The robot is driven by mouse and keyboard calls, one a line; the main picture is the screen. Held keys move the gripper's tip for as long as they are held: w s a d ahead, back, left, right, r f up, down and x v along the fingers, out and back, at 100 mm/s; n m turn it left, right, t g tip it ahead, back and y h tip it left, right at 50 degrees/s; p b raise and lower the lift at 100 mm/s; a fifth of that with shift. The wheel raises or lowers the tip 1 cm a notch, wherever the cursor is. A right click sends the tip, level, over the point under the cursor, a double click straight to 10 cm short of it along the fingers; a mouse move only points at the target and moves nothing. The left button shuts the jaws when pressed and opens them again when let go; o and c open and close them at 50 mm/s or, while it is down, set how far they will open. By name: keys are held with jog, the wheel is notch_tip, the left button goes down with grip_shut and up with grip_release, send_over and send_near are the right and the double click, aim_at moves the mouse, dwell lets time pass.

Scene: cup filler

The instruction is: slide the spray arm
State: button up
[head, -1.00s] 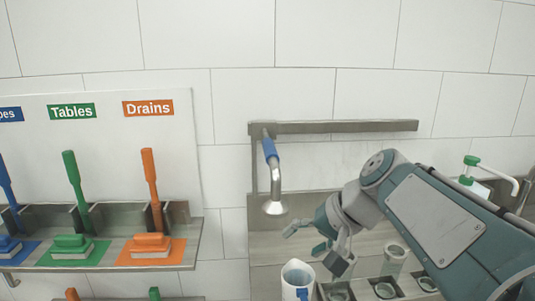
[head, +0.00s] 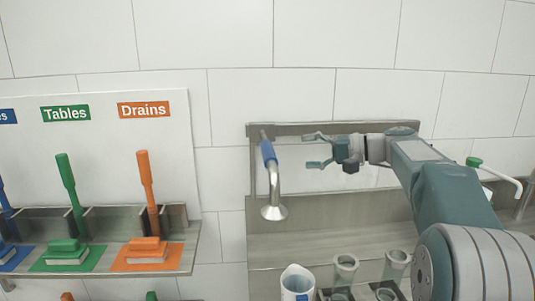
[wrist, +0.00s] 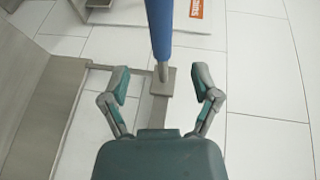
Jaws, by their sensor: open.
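The spray arm (head: 273,188) hangs from the left end of a metal rail (head: 345,127) on the wall. It has a blue grip (head: 268,152) at the top and a flared metal nozzle at the bottom. My gripper (head: 311,151) is open and empty, to the right of the blue grip and apart from it, its fingers pointing left. In the wrist view, the blue grip (wrist: 160,28) lies ahead of my open gripper (wrist: 160,88), roughly in line with the gap between the fingers.
A white pitcher (head: 297,283) stands below the spray arm. Several clear cups (head: 345,267) stand to its right. Brushes, including an orange one (head: 146,180), stand in a rack at left.

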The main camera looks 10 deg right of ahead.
aim_at(267, 162)
jog(key=x, duration=1)
jog(key=shift+s+a+f, duration=0.1)
jog(key=shift+a, duration=0.15)
jog(key=shift+d, duration=0.1)
grip_shut()
jog(key=shift+d, duration=0.1)
